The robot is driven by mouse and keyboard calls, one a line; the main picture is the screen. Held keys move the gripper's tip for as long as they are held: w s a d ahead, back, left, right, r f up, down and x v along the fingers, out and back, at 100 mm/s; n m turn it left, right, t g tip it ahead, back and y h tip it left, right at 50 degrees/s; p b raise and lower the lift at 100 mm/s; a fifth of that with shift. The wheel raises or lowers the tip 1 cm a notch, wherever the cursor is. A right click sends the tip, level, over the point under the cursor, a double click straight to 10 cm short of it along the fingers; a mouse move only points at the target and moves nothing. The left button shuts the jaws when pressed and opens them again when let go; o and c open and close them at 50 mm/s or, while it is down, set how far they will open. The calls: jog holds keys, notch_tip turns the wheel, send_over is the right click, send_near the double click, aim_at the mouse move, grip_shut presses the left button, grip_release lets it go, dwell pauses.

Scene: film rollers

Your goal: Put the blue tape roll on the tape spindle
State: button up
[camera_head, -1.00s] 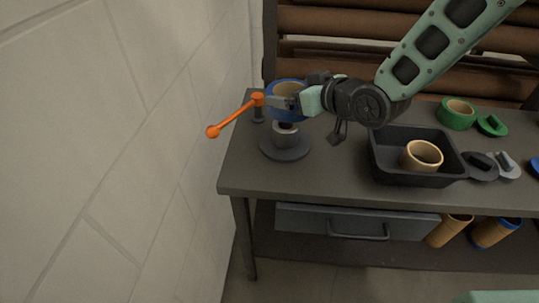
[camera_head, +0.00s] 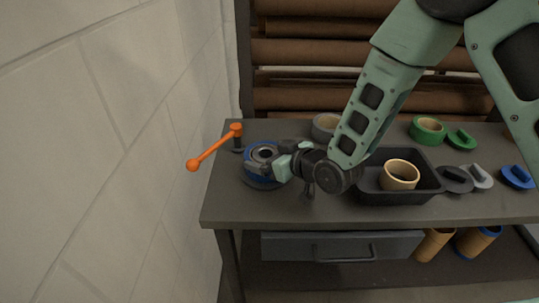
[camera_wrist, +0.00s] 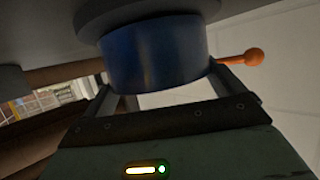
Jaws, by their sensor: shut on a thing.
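The blue tape roll (camera_head: 258,178) sits low around the dark tape spindle (camera_head: 264,153) on the left part of the table. The spindle's top shows through the roll's opening. My gripper (camera_head: 281,166) is shut on the roll from the right side. In the wrist view the blue roll (camera_wrist: 152,55) lies between the two fingers, with the spindle's grey round base (camera_wrist: 150,12) close against it at the picture's top. I cannot tell whether the roll rests fully on the base.
An orange-handled lever (camera_head: 214,148) stands just left of the spindle, near the wall. A black tray (camera_head: 400,198) with a tan roll (camera_head: 400,176) is to the right. A grey roll (camera_head: 325,124), a green roll (camera_head: 428,131) and several small dispenser-like pieces stand farther back and right.

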jog(key=shift+f, duration=0.15)
jog(key=o, duration=0.8)
jog(key=shift+s+d+r, duration=0.1)
jog(key=shift+r, duration=0.15)
jog(key=s+d+r+g+h, duration=0.3)
jog(key=s+d, duration=0.1)
jog(key=s, duration=0.6)
jog(key=s+d+r+g+h, duration=0.2)
jog(key=s+d+r+g, duration=0.1)
jog(key=s, duration=0.7)
jog(key=s+d+r+m+g+h, duration=0.1)
jog(key=s+d+r+g+h, duration=0.2)
jog(key=s, duration=0.7)
notch_tip(320, 180, up, 2)
jog(key=d+g, duration=0.1)
jog(key=d, duration=0.1)
jog(key=shift+s+d+r+h, duration=0.2)
jog(key=shift+d+r+h, duration=0.05)
jog(key=shift+d+h, duration=0.1)
